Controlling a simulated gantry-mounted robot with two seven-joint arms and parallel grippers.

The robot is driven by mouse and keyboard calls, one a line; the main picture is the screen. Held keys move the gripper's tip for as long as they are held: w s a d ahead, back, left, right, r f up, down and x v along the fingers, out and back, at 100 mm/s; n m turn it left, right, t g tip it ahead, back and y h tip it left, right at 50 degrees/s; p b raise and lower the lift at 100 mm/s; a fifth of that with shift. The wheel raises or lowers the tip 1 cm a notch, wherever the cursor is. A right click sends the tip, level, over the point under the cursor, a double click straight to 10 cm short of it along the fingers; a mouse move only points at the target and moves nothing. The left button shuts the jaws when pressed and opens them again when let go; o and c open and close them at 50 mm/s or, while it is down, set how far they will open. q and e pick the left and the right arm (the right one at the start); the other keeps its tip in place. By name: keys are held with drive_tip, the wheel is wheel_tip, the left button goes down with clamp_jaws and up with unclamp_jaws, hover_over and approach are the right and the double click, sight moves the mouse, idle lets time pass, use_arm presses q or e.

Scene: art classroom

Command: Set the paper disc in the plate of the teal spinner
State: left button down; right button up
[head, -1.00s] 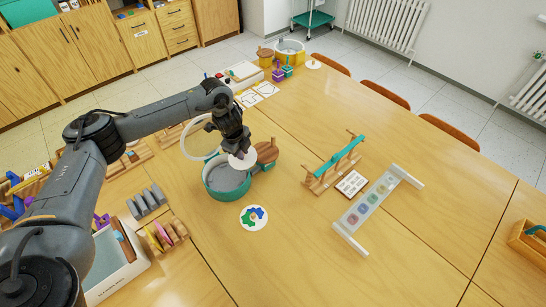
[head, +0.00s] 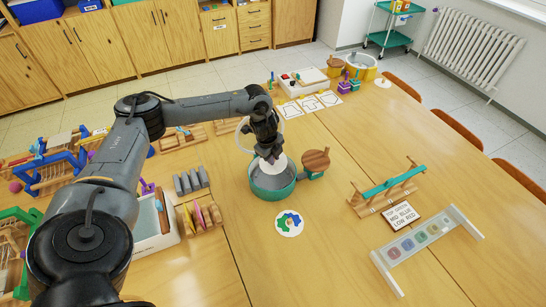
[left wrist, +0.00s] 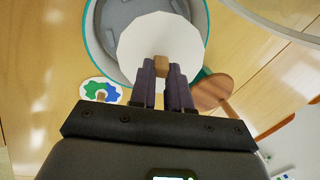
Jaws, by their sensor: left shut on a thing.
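The teal spinner (head: 272,194) is a round teal tub with a grey inside, standing on the table. Its clear round lid (head: 281,115) stands open at the back. The white paper disc (head: 281,167) is over the tub's opening. Whether the disc touches the plate is hidden. My right gripper is not in view.
A wooden crank disc (head: 315,159) sticks out at the tub's right. A blue-and-green painted disc (head: 290,225) lies in front. A sign (head: 400,215), a teal-topped wooden stand (head: 390,186) and a clear rack (head: 425,238) stand right. Grey blocks (head: 190,182) stand left.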

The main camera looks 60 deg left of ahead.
use_arm(q)
drive_tip(key=shift+b+x, duration=0.8)
drive_tip(key=shift+x, duration=0.25)
drive_tip(key=shift+s+r, duration=0.2)
drive_tip(key=shift+r, duration=0.05)
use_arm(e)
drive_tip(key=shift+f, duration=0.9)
use_arm(q)
drive_tip(key=shift+s+f+p, duration=0.1)
drive_tip(key=shift+s+p, duration=0.15)
drive_tip(key=shift+p, duration=0.4)
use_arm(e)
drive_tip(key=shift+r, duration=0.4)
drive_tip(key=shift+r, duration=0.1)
use_arm(q)
drive_tip(key=shift+w+g+p, duration=0.1)
drive_tip(key=shift+g+p, duration=0.5)
drive_tip(key=shift+p, duration=0.55)
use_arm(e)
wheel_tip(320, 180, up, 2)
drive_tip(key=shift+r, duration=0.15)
use_arm(q)
drive_tip(key=shift+g+h+p, duration=0.3)
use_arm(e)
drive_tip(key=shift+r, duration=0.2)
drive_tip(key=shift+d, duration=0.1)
